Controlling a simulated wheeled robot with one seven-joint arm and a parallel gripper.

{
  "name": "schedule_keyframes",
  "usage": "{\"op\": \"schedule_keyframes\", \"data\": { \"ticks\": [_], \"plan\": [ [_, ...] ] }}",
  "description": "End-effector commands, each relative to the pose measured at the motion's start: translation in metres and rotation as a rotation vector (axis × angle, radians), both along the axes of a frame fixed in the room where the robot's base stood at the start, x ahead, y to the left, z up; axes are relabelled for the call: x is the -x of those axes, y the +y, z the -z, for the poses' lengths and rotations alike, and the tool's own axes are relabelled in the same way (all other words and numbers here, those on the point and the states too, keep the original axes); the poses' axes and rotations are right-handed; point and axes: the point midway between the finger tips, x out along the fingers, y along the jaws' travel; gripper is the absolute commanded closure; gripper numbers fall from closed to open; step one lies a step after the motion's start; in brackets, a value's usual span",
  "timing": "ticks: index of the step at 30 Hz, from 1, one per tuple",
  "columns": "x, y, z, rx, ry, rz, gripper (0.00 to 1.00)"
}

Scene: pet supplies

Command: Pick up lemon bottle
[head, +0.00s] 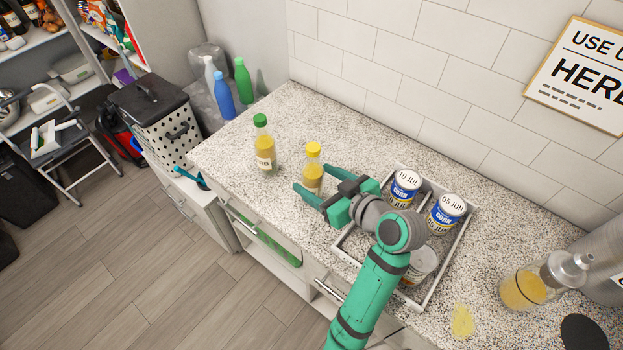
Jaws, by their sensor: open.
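A bottle with a yellow cap (313,150) and yellowish contents stands upright on the speckled counter (225,150); it looks like the lemon bottle, though its label is not readable. My gripper (314,180) is open, with its fingers pointing left and one on each side of this bottle's lower part in the picture. Part of the bottle's lower body is hidden by the fingers. I cannot tell whether either finger touches it. A similar bottle with a green cap (264,148) stands upright to the left, apart from my gripper.
A pale divided tray (457,255) holding several cans (405,187) lies right of my gripper, partly behind my arm. A glass dispenser (525,288) stands at the right. The tiled wall (400,75) bounds the back. The counter's left part is mostly clear.

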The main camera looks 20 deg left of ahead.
Motion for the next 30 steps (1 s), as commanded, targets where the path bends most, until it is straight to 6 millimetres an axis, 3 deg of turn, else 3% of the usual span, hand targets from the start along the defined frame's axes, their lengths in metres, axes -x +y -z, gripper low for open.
{"op": "schedule_keyframes", "data": {
  "ticks": [15,24,26,30],
  "plan": [
    [-0.023,0.042,0.023,0.0,0.0,-0.001,0.34],
    [-0.025,0.046,0.025,0.0,-0.001,0.0,0.34],
    [-0.025,0.046,0.025,0.0,-0.001,0.0,0.43],
    [-0.025,0.046,0.025,0.0,0.0,0.0,0.77]
  ]
}}
